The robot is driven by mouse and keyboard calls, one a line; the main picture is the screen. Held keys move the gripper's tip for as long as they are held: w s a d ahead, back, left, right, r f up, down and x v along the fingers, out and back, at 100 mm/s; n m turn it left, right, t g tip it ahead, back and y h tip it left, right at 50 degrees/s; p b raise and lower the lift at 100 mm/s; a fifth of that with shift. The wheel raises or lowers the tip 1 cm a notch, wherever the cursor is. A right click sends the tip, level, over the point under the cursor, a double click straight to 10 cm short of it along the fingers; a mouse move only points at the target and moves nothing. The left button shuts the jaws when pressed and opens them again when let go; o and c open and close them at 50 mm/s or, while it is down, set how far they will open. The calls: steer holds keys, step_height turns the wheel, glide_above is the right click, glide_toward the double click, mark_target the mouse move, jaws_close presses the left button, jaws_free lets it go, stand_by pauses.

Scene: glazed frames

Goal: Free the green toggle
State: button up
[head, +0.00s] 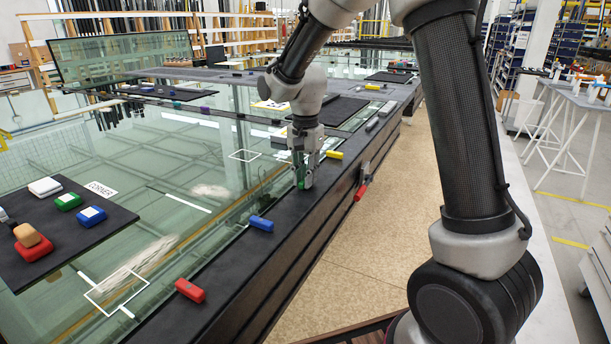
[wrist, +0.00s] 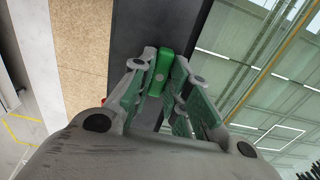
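The green toggle (head: 301,183) sits on the dark frame rail (head: 225,262), along the right edge of the large glass pane. My gripper (head: 304,178) points down over it, with a finger on either side. In the wrist view the green toggle (wrist: 163,66) shows between the two fingertips of my gripper (wrist: 163,62). The fingers look closed against its sides, with no clear gap. Its lower part is partly hidden by the fingers.
A blue toggle (head: 261,223), a red toggle (head: 190,290) and a yellow toggle (head: 334,155) stand along the same rail. A red-handled tool (head: 361,189) hangs on the rail's outer side. A dark mat (head: 110,225) with coloured blocks lies on the glass (head: 200,225).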

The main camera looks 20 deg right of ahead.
steer(key=shift+o, duration=1.4)
steer(key=shift+r, duration=0.1)
step_height(320, 180, up, 12)
